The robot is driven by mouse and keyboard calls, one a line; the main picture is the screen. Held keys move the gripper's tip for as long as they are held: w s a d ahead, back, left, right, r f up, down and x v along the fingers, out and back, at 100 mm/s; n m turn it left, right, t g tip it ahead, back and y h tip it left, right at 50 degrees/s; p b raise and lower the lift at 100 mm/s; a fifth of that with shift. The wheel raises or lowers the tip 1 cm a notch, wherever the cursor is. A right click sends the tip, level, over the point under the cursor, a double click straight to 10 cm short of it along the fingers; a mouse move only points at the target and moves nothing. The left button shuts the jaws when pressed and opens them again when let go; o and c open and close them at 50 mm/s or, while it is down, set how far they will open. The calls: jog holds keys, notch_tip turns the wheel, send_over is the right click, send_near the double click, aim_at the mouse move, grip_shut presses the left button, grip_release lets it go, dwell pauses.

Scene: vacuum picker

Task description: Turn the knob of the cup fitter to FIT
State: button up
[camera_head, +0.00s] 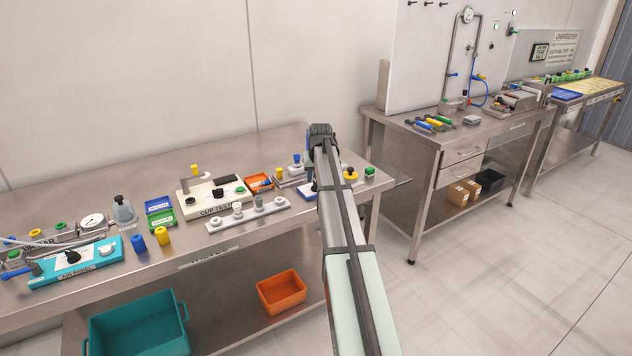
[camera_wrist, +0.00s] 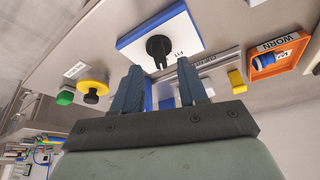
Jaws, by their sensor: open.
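The cup fitter is a white-topped, blue-edged plate (camera_wrist: 136,44) in the wrist view, with a black knob (camera_wrist: 158,46) on it and the word FIT printed beside the knob. Which mark the knob points to cannot be told for certain. My gripper (camera_wrist: 159,66) is open, its two blue-grey fingers apart and nothing seen held between them. The fingertips appear near the knob, not closed on it.
A yellow-and-black button (camera_wrist: 92,89) and a green one (camera_wrist: 65,97) stand to one side. An orange WORN tray (camera_wrist: 280,57) holds a blue cup on the other side. In the head view, a white cup tester (camera_head: 212,198) and rack (camera_head: 248,215) stand left on the steel bench.

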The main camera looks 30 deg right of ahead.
aim_at(316, 186)
jog(key=shift+x, duration=1.65)
grip_shut()
